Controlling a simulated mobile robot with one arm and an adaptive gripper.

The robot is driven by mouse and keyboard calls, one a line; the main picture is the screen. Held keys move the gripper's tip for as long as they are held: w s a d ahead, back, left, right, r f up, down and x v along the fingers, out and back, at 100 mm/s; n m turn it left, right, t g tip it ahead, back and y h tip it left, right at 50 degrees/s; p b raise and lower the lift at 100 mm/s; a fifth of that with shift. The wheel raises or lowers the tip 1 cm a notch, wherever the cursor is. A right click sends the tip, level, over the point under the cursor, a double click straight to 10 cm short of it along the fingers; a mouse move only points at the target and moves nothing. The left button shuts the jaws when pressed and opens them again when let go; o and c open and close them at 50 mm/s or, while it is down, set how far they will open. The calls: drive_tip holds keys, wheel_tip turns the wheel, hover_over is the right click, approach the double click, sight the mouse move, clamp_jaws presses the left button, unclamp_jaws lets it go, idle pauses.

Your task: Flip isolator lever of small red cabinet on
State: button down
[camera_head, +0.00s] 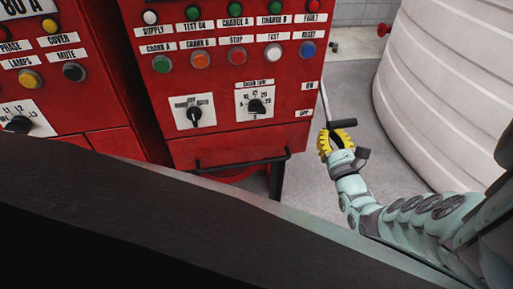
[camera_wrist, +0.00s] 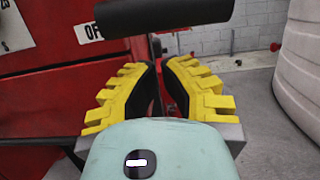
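The small red cabinet (camera_head: 232,140) stands in the middle of the head view. Its isolator lever has a thin rod (camera_head: 325,102) on the right side and a black cross handle (camera_head: 343,123). The handle is level with a point just below the OFF label (camera_head: 306,113); the ON label (camera_head: 309,86) is above. My gripper (camera_head: 332,136) is just below the handle, with its yellow fingers close to it. In the wrist view the black handle (camera_wrist: 165,14) crosses above and beyond my fingertips (camera_wrist: 158,63). The fingertips are nearly together, with nothing visibly held; contact with the handle is unclear.
A larger red cabinet (camera_head: 62,75) stands at the left. A white ribbed tank (camera_head: 445,95) stands at the right, with grey floor (camera_head: 352,85) between it and the small cabinet. A dark bar (camera_head: 240,160) runs along the cabinet's lower front.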

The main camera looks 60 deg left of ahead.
drive_tip(key=shift+s+d+r+p, duration=0.15)
drive_tip(key=shift+d+r+p, duration=0.5)
drive_tip(key=shift+r, duration=0.35)
drive_tip(key=shift+r, duration=0.1)
drive_tip(key=shift+s+d+r+h+p, duration=0.15)
drive_tip(key=shift+d+r+h+p, duration=0.2)
drive_tip(key=shift+p, duration=0.9)
drive_tip(key=shift+r+p, duration=0.15)
drive_tip(key=shift+p, duration=0.25)
drive_tip(key=p, duration=0.1)
drive_tip(key=r+p, duration=0.1)
drive_tip(key=p, duration=0.1)
drive_tip(key=shift+s+d+r+h, duration=0.15)
drive_tip(key=shift+d+h, duration=0.2)
wheel_tip(320, 180, up, 18)
drive_tip(key=d+g+h+p, duration=0.1)
drive_tip(key=g+h+p, duration=0.3)
drive_tip(key=p, duration=2.8)
drive_tip(key=shift+s+d+r+h, duration=0.15)
drive_tip(key=shift+s+d+h, duration=0.2)
drive_tip(key=shift+h, duration=2.25)
